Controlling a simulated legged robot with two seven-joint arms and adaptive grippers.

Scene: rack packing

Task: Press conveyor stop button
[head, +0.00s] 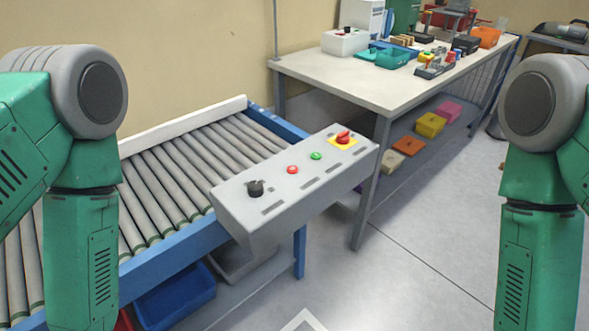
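A grey control box (238,206) is mounted at the near right edge of the roller conveyor (185,172). On its sloped top are a black knob (255,188), a small red button (292,170), a small green button (316,156) and a larger red switch on a yellow plate (343,140). Which of the red controls is the stop button cannot be told from labels here. My green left arm shows at the left edge and my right arm at the right edge. Both hang downward, apart from the box. Neither gripper is in view.
A workbench (335,76) with bins, tools and a white box (345,41) stands behind the conveyor. A blue bin (175,297) sits under the conveyor. The floor (420,225) right of the control box is clear.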

